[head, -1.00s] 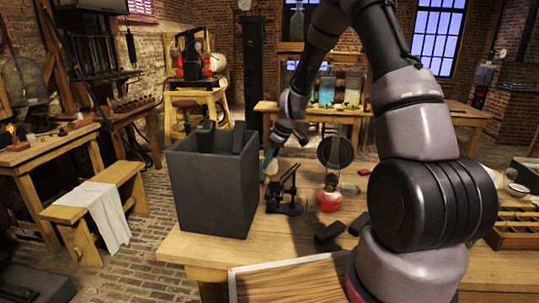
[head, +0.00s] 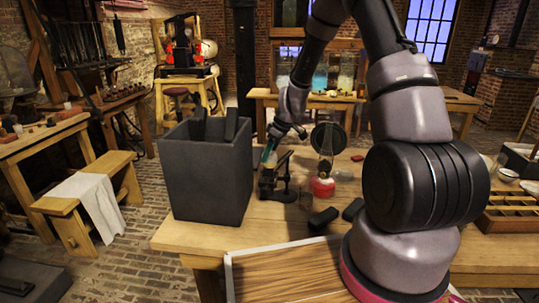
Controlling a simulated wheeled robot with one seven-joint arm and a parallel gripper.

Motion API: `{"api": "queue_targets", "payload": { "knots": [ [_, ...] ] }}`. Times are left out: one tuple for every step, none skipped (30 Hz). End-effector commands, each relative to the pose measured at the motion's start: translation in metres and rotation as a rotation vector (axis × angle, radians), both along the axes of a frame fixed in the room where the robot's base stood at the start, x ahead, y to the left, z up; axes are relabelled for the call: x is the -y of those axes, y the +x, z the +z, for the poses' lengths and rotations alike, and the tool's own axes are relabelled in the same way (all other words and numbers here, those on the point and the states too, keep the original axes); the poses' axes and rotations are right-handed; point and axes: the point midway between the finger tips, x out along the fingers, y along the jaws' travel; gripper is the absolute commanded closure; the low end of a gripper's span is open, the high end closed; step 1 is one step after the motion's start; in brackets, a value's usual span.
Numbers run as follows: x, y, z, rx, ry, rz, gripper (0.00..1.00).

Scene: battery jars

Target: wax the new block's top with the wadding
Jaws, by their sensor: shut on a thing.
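My gripper (head: 270,157) is at the far side of the table, low by a black stand (head: 275,183). Two dark blocks (head: 323,218) (head: 353,209) lie on the table to the right of the stand. Two more dark blocks (head: 199,122) (head: 231,122) stick up from the large dark jar (head: 208,182) at left. I cannot tell which block is the new one, or whether the gripper touches anything at the stand.
A red lamp (head: 322,187) with a round black disc (head: 328,137) behind it stands right of the stand. A wooden tray (head: 285,275) is at the front, and a compartmented box (head: 510,216) at right. The table's (head: 190,236) front left is bare.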

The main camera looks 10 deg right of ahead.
Motion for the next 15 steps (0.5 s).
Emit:
{"api": "queue_targets", "payload": {
  "knots": [
    [-0.002, 0.002, -0.003, -0.001, 0.0, 0.0, 1.0],
    [-0.003, 0.003, -0.004, -0.001, 0.0, 0.0, 1.0],
    [-0.004, 0.005, -0.001, 0.001, -0.001, -0.001, 1.0],
    [-0.005, 0.006, -0.001, 0.0, 0.0, -0.001, 1.0],
    [-0.006, 0.007, -0.001, 0.0, 0.0, -0.002, 1.0],
    [-0.007, 0.008, -0.002, 0.0, 0.0, -0.004, 1.0],
    [-0.008, 0.009, -0.004, -0.001, 0.0, -0.005, 1.0],
    [-0.007, 0.009, -0.002, 0.0, 0.0, -0.005, 1.0],
    [-0.007, 0.009, 0.0, 0.0, 0.0, -0.005, 1.0],
    [-0.008, 0.009, 0.008, 0.005, -0.002, -0.004, 1.0],
    [-0.009, 0.009, 0.017, 0.007, -0.001, -0.005, 1.0],
    [-0.009, 0.008, 0.021, 0.004, 0.0, -0.006, 1.0],
    [-0.008, 0.007, 0.022, 0.002, 0.0, -0.006, 1.0],
    [-0.009, 0.007, 0.025, 0.002, 0.0, -0.006, 1.0],
    [-0.009, 0.007, 0.028, 0.002, 0.0, -0.007, 1.0]
  ]
}}
